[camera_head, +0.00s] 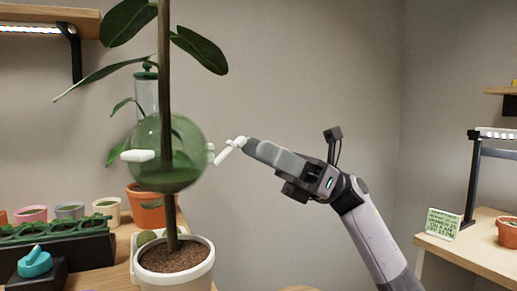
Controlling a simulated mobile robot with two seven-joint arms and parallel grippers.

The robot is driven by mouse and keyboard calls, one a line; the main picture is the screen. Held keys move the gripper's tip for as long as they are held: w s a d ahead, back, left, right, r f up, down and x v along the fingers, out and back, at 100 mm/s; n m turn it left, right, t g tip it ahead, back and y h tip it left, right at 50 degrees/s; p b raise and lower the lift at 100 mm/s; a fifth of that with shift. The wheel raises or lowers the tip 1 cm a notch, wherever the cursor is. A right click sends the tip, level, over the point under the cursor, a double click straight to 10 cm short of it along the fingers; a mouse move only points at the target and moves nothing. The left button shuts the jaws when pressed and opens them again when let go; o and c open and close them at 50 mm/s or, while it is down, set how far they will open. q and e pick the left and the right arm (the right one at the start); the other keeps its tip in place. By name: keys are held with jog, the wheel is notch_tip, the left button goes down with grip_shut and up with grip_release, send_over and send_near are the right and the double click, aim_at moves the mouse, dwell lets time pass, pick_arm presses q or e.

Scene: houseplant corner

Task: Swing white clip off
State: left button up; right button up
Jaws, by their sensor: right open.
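A clear green ball (190,140) sits around the brown stem (164,70) of a potted plant. A white clip (230,151) sticks out from the ball's right side, tilted with its outer end up. Another white piece (139,156) shows at the ball's left side. My right gripper (250,148) comes in from the right, its tip at the clip's outer end. It is open; whether it touches the clip I cannot tell, as the fingers overlap in this view. My left gripper is not in view.
The plant's white pot (176,277) stands on a wooden table with small pots and a black tray (60,255) at left. A second table (478,258) with a sign and lamp is at right. The space between the tables is open.

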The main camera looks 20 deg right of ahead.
jog(key=v, duration=0.5)
jog(key=shift+d+f, duration=0.1)
jog(key=shift+d, duration=0.1)
